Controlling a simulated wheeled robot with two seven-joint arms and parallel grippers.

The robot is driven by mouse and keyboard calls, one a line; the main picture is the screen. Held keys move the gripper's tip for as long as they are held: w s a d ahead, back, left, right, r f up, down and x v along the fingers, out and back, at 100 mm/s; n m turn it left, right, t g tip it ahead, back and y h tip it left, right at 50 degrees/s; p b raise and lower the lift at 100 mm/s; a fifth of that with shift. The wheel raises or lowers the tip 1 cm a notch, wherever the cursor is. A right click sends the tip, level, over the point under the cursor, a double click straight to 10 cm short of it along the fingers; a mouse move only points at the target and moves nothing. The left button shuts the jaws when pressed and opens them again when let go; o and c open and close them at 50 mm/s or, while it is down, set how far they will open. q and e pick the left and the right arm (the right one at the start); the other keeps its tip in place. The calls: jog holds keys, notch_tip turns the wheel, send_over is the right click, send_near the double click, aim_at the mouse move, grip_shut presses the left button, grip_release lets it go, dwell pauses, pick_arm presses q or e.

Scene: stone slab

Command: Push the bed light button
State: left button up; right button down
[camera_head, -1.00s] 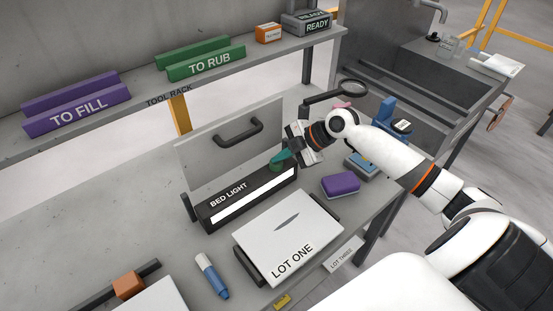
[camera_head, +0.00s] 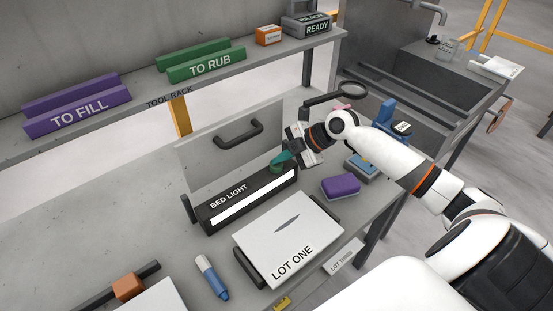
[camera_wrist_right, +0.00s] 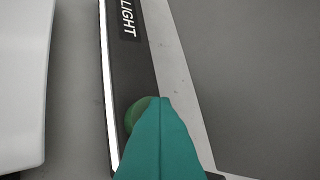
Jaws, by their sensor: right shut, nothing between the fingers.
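The bed light (camera_head: 247,200) is a long black bar with a lit white strip and the label BED LIGHT, lying on the slab bench in the head view. In the right wrist view the bed light (camera_wrist_right: 128,75) runs down the picture. A round green button (camera_wrist_right: 137,113) shows on its top face, partly hidden by my fingers. My right gripper (camera_head: 281,160) has teal fingers, shut and empty, over the right end of the bar. In the wrist view the shut right gripper (camera_wrist_right: 160,130) overlaps the button; I cannot tell whether they touch. My left gripper is not in view.
A grey panel with a dark handle (camera_head: 238,133) stands behind the light. In front lie the LOT ONE slab (camera_head: 289,238), a purple sponge (camera_head: 341,186) and a blue-capped marker (camera_head: 212,277). A magnifier (camera_head: 350,88) stands behind my wrist. The tool rack (camera_head: 232,70) runs above.

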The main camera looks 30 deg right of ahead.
aim_at(282, 164)
jog(key=r+p, duration=0.1)
jog(key=r, duration=0.1)
jog(key=r+p, duration=0.2)
jog(key=shift+w+d, duration=0.1)
jog(key=shift+d, duration=0.1)
jog(key=shift+r, duration=0.3)
